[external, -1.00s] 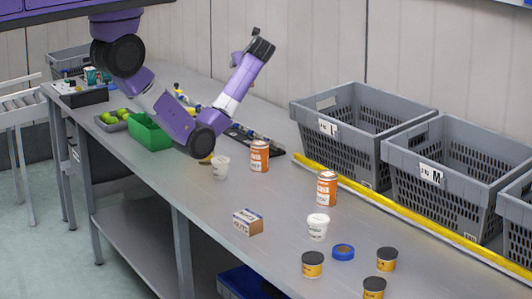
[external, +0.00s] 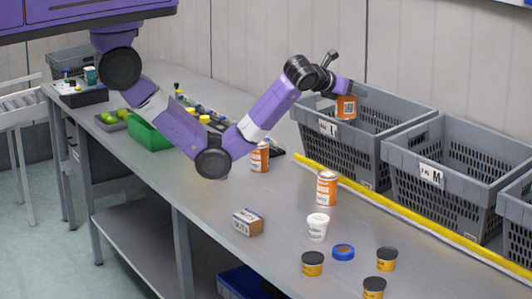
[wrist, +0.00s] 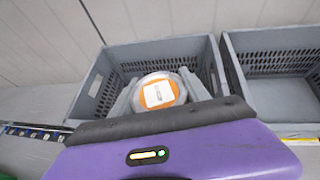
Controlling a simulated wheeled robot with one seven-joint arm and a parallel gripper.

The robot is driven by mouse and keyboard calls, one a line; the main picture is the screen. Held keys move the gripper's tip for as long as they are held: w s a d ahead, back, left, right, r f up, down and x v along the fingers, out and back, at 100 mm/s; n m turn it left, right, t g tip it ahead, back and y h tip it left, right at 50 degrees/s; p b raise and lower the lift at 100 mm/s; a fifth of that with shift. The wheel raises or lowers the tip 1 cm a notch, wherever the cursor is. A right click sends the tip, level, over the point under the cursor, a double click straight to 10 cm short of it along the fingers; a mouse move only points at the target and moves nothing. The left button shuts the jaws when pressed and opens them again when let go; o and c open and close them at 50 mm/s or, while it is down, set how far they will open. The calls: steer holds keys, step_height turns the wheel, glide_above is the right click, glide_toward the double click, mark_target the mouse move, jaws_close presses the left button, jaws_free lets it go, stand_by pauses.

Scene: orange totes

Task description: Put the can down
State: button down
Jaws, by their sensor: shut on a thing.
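My gripper (external: 328,86) is shut on an orange can (external: 346,107) with a white label. It holds the can over the right part of the grey crate marked L (external: 345,155), at about rim height or above. In the wrist view the can (wrist: 158,92) shows its round top between the two grey fingers, with the crate (wrist: 88,88) around and below it. The part of the crate floor that shows looks empty. Two similar orange cans stand on the bench, one (external: 327,188) in the middle and one (external: 260,157) partly behind my arm.
A second grey crate marked M (external: 450,185) stands close on the right. A yellow strip (external: 400,218) runs along the bench before the crates. A white tub (external: 318,227), a small box (external: 248,222), blue tape (external: 343,252) and several dark-lidded tins (external: 387,259) stand in front.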

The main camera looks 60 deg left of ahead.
steer(key=s+d+m+h, duration=0.2)
steer(key=s+d, duration=0.1)
steer(key=d, duration=0.5)
steer(key=s+d+m+h, duration=0.2)
steer(key=s+d+h, duration=0.1)
steer(key=d, duration=0.5)
steer(key=f, duration=0.8)
steer(key=f+b, duration=0.1)
steer(key=f, duration=1.6)
steer(key=shift+s+a+f, duration=0.15)
steer(key=shift+a+f, duration=0.15)
steer(key=shift+f, duration=0.15)
steer(key=c, duration=0.6)
jaws_free()
steer(key=shift+o, duration=0.2)
steer(key=v, duration=1.2)
